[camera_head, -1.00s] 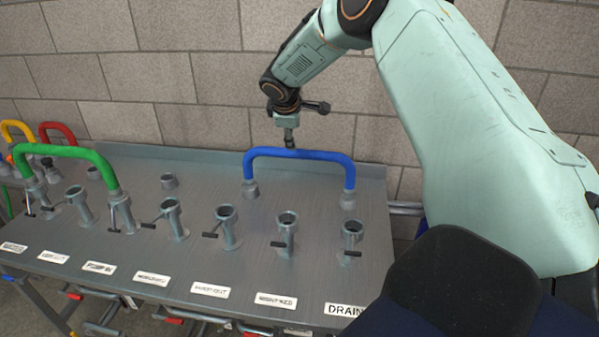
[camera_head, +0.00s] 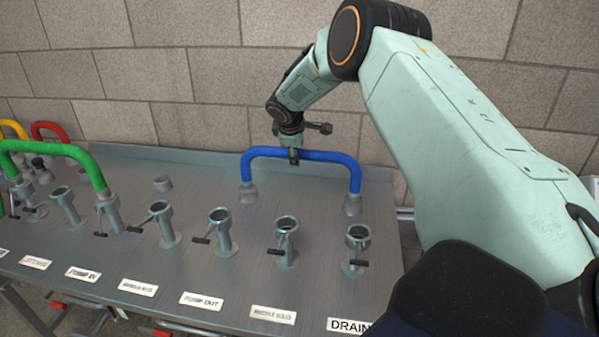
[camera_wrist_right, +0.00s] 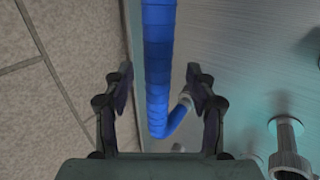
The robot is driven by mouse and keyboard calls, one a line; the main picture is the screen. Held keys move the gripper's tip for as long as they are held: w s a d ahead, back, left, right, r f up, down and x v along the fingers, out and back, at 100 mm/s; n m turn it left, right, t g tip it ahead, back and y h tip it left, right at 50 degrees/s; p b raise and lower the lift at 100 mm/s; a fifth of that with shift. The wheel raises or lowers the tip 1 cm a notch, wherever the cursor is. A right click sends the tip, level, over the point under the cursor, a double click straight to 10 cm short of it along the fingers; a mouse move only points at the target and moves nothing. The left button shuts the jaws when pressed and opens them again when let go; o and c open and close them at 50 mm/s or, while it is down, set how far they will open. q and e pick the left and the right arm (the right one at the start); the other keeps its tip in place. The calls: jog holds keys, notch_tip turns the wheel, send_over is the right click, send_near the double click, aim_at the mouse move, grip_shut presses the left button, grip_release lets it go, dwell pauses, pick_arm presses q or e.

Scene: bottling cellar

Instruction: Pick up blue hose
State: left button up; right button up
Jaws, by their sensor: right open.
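The blue hose (camera_head: 325,156) is a stiff U-shaped bend standing at the back right of the metal table, its two grey end fittings pointing down at the tabletop. My right gripper (camera_head: 294,157) is at the middle of the hose's top span, coming from above. In the right wrist view the hose (camera_wrist_right: 158,70) runs between the two dark fingers of my right gripper (camera_wrist_right: 161,95). The fingers are open, with a gap on each side of the hose. My left gripper is not in view.
The metal table (camera_head: 130,250) carries a row of upright pipe ports with handles, one behind the DRAIN label (camera_head: 350,326). A green hose (camera_head: 60,150) bridges ports at the left. Red (camera_head: 50,128) and yellow (camera_head: 14,127) hoses stand further left. A block wall (camera_head: 150,75) stands close behind.

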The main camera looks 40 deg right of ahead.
jog(key=shift+x, duration=1.1)
jog(key=shift+w+d+f, duration=0.25)
jog(key=shift+d+f, duration=0.05)
jog(key=shift+f, duration=0.1)
jog(key=shift+a, duration=0.1)
jog(key=c, duration=0.3)
grip_shut()
jog(key=shift+w+r, duration=0.15)
jog(key=shift+r, duration=0.05)
